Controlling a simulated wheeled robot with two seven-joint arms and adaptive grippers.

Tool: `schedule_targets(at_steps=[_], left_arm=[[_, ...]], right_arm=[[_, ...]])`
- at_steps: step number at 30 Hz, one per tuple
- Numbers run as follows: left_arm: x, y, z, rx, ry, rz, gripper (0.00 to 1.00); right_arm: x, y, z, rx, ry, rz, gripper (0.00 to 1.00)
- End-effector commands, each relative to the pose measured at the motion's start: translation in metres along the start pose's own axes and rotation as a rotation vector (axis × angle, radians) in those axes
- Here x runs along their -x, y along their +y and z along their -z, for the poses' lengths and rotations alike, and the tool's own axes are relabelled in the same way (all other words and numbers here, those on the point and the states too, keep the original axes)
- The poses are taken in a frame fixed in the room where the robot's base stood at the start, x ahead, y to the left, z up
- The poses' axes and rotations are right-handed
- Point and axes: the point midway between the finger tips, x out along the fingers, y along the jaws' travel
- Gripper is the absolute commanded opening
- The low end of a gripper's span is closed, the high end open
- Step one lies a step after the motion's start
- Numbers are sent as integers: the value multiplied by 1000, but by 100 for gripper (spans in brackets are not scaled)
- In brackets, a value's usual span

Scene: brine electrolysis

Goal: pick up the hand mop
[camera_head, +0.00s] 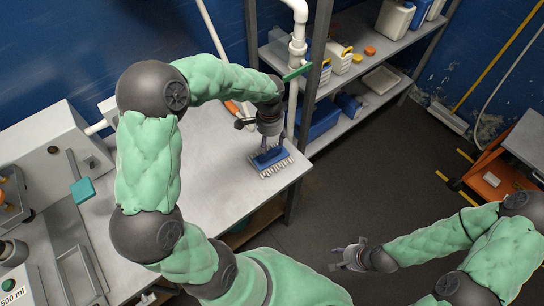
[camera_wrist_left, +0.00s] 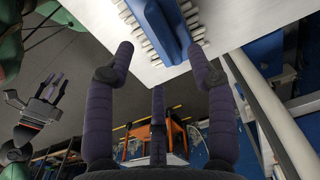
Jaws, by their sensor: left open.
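The hand mop (camera_head: 270,161) has a blue body and a fringe of pale bristles. It lies on the grey worktop (camera_head: 217,165) near its right corner. In the left wrist view the hand mop (camera_wrist_left: 160,24) is at the top, just beyond my fingertips. My left gripper (camera_head: 271,147) is above it, pointing down. In the left wrist view my left gripper (camera_wrist_left: 161,51) is open, its fingers apart on either side of the blue body. Whether they touch it I cannot tell. My right gripper (camera_head: 346,259) is open and empty over the floor.
A white vertical pipe (camera_head: 297,55) and the shelf rack (camera_head: 349,75) with bins stand close beyond the mop. An orange-handled tool (camera_head: 232,108) lies behind my left arm. An orange cart (camera_head: 497,178) stands at right. The floor (camera_head: 355,175) between is clear.

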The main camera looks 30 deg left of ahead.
Motion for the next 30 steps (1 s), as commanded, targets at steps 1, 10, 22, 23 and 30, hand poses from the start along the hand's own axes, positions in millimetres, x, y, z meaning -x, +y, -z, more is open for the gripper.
schedule_targets(at_steps=[1,10,22,23,30], left_arm=[[-12,0,0,0,-3,-2,56],[-35,0,1,1,0,0,56],[-80,1,5,1,0,-1,56],[-81,1,5,1,0,-1,56],[-79,1,5,1,1,0,36]], right_arm=[[-5,2,0,0,0,0,40],[-13,5,1,0,1,0,40],[-34,12,2,0,1,0,40],[-34,12,2,0,1,0,40],[-32,12,2,0,1,0,40]])
